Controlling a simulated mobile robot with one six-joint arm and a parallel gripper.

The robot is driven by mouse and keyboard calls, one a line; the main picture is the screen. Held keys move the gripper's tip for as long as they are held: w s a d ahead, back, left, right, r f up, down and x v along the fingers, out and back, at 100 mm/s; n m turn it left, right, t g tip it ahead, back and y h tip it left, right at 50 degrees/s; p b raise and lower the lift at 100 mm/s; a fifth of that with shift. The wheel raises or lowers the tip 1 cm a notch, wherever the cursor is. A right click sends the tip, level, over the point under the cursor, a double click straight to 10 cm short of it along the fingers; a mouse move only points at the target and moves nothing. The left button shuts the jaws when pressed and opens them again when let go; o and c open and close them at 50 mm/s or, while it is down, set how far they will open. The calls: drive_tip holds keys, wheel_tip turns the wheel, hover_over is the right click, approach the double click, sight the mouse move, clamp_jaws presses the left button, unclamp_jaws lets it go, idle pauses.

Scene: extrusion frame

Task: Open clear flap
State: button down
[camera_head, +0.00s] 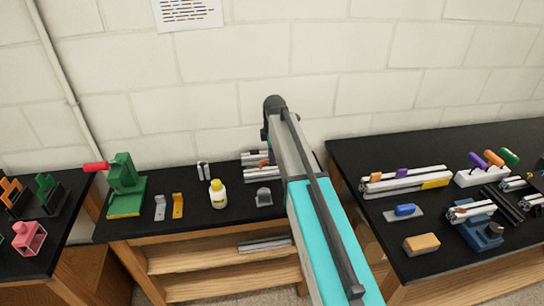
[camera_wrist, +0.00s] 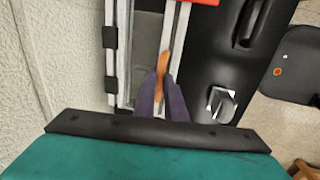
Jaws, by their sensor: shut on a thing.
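In the wrist view, a smooth greyish panel (camera_wrist: 147,38), which looks like the clear flap, lies between pale metal rails of the extrusion frame (camera_wrist: 124,50). Black hinge-like blocks (camera_wrist: 110,84) line its left side. My gripper (camera_wrist: 162,80) has two dark purple fingers, shut on a slim orange piece (camera_wrist: 162,68) beside the panel. I cannot tell whether the orange piece is joined to the panel. In the head view the frame (camera_head: 262,172) shows at the back of the middle bench, partly behind my arm. My fingertips are hidden there.
A green press (camera_head: 124,184) stands left. The right bench (camera_head: 350,150) holds rails and tools. The wall (camera_wrist: 35,70) is close on the left in the wrist view.

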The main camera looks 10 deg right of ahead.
drive_tip(key=shift+w+r, duration=0.1)
drive_tip(key=shift+r, duration=0.05)
drive_tip(key=shift+w+r, duration=0.9)
drive_tip(key=shift+r, duration=0.2)
drive_tip(key=w+r+b, duration=0.1)
drive_tip(key=w+r, duration=0.1)
drive_tip(key=w, duration=0.5)
drive_tip(key=shift+w+r+b, duration=0.15)
drive_tip(key=shift+r+b, duration=0.15)
drive_tip(key=shift+b, duration=0.05)
drive_tip(key=c, duration=2.1)
unclamp_jaws()
drive_tip(key=shift+o, duration=1.4)
drive_tip(key=shift+w+f, duration=0.15)
drive_tip(key=shift+w, duration=0.1)
drive_tip(key=shift+s+r, duration=0.1)
drive_tip(key=shift+r, duration=0.2)
